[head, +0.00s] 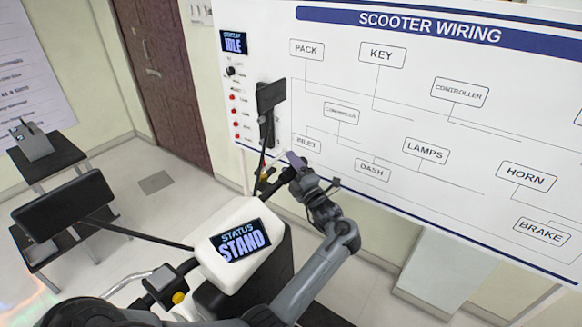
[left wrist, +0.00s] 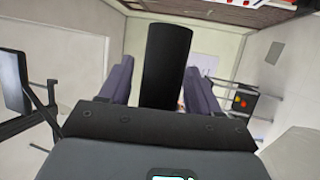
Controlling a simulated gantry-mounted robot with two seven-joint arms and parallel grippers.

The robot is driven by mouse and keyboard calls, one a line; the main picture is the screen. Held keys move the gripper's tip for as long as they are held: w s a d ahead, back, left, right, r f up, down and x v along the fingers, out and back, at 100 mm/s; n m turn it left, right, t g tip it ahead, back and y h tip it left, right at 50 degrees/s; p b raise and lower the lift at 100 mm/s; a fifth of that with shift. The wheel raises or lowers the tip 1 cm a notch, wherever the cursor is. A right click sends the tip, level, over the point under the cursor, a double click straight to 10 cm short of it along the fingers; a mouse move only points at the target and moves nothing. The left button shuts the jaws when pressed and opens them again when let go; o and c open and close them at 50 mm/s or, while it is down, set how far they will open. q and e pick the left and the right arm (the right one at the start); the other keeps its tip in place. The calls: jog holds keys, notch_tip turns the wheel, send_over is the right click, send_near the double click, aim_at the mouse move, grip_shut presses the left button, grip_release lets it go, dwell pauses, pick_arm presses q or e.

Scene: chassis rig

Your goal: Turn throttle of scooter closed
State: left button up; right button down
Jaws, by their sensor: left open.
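The scooter's white dash (head: 215,235) is in the lower middle of the head view, with a screen (head: 240,241) reading STATUS STAND. My left gripper (head: 294,162) is at the far handlebar end, beside the black throttle grip (head: 277,184), which it partly hides. In the left wrist view the black grip (left wrist: 166,65) stands between the two purple fingers of my left gripper (left wrist: 162,88). The fingers are open, with a gap visible on each side of the grip. How far the throttle is turned cannot be told. My right gripper is not in view.
A black mirror (head: 270,96) rises close to the left gripper, before the wiring board (head: 400,120). Another mirror (head: 75,212) sticks out on the left. The near handlebar has a yellow button (head: 178,298). A dark stepped stand (head: 50,160) is at far left, with open floor between.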

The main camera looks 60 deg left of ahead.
pick_arm(q)
jog(key=c, duration=1)
jog(key=h+b, duration=0.1)
jog(key=n+h, duration=0.1)
jog(key=shift+f+h+b, duration=0.2)
jog(key=shift+h+b, duration=0.1)
jog(key=shift+b, duration=0.05)
jog(key=shift+f+n+h+b, duration=0.1)
jog(key=shift+n+h+b, duration=0.4)
jog(key=shift+h, duration=0.7)
jog(key=n+h, duration=0.1)
jog(key=h, duration=0.2)
jog(key=shift+w+d+f+t, duration=0.1)
jog(key=shift+t, duration=0.2)
jog(key=shift+f+n+t+h+p, duration=0.2)
jog(key=shift+n+t+h+p, duration=0.25)
jog(key=shift+h, duration=0.95)
jog(key=shift+d, duration=0.1)
